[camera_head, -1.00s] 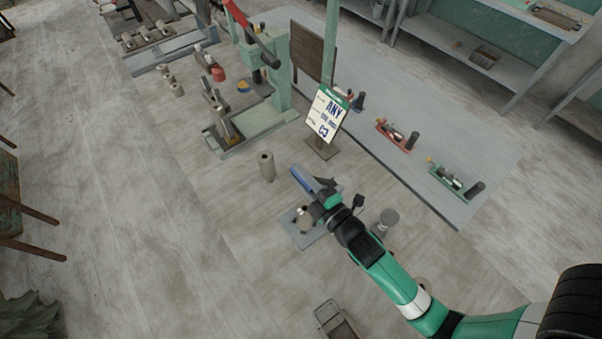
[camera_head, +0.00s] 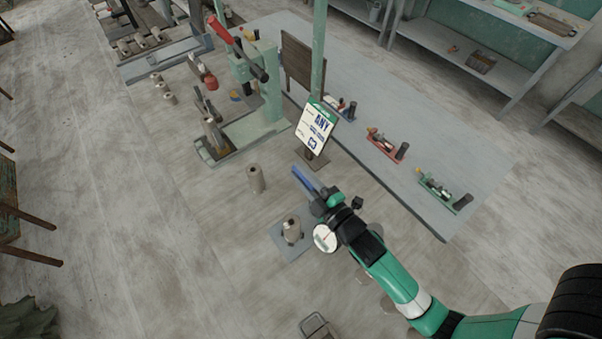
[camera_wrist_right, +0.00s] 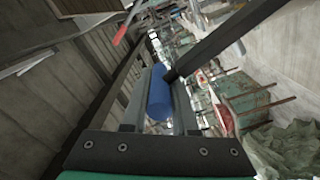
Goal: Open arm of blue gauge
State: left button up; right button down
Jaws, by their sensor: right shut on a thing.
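My right gripper (camera_head: 322,203) is shut on a blue gauge. The gauge's blue bar (camera_head: 304,180) sticks out beyond the fingers to the upper left, and the blue body (camera_wrist_right: 159,94) lies between the fingers in the right wrist view. A round white dial face (camera_head: 325,238) shows just below the gripper and seems to belong to the gauge. The gauge is held in the air, near a grey clay-coloured cylinder (camera_head: 291,231) on a grey plate. How far its arm stands open I cannot tell. My left gripper is not in view.
Another cylinder (camera_head: 256,179) stands left of the gripper. A sign reading ANY and C3 (camera_head: 317,128) stands behind. A green press (camera_head: 262,80) is at the upper left. Red (camera_head: 385,147) and green (camera_head: 444,192) tools lie on the bench (camera_head: 440,229) at right.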

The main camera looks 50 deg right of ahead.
jog(key=c, duration=0.9)
grip_release()
jog(key=shift+d+f, duration=0.15)
jog(key=shift+f, duration=0.2)
jog(key=shift+o, duration=0.8)
jog(key=shift+r, duration=0.15)
jog(key=b+v, duration=0.3)
jog(key=v, duration=0.8)
jog(key=shift+s+b, duration=0.35)
